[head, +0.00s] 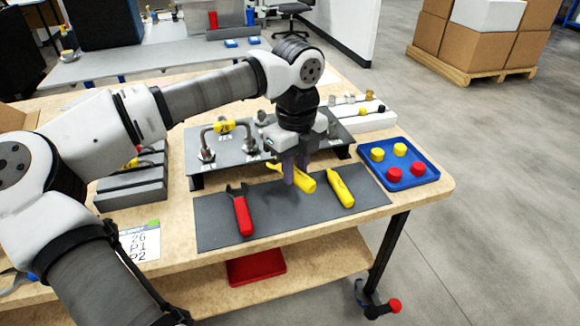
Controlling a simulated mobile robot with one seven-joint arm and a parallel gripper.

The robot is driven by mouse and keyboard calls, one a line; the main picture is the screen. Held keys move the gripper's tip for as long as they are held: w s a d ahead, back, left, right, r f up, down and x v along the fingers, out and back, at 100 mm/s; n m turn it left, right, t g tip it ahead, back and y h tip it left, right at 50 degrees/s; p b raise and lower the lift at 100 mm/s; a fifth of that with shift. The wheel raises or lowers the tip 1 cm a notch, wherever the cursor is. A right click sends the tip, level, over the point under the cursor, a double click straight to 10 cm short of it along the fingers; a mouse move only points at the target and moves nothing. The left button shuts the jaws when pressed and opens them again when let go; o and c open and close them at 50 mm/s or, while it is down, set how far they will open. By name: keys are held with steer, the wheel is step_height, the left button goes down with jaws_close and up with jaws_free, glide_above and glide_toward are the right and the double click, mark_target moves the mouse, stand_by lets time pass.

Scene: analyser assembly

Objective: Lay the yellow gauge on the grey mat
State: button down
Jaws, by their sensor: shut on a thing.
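The grey mat (272,216) lies along the front of the wooden workbench. My gripper (296,180) points down over its back part, shut on the yellow gauge (306,184). The fingers hide the gauge's middle; its ends show on both sides. It is at or just above the mat; I cannot tell whether it touches. A second yellow tool (340,188) lies on the mat just to the right. A red-handled wrench (241,212) lies on the mat to the left.
A dark raised panel with pipe fittings (222,150) stands behind the mat. A blue tray (425,174) with red and yellow caps sits at the right. A white block with small fittings (370,120) is behind it. The front strip of mat between wrench and second yellow tool is clear.

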mark_target(294, 204)
steer(key=shift+f+b, duration=2.05)
steer(key=shift+f, duration=1.15)
steer(key=shift+f+b, duration=0.35)
steer(key=shift+b, duration=0.05)
steer(key=c, duration=1.1)
jaws_free()
steer(key=shift+c, duration=0.2)
step_height(294, 204, up, 14)
steer(key=shift+f+p, duration=0.1)
steer(key=shift+p, duration=0.3)
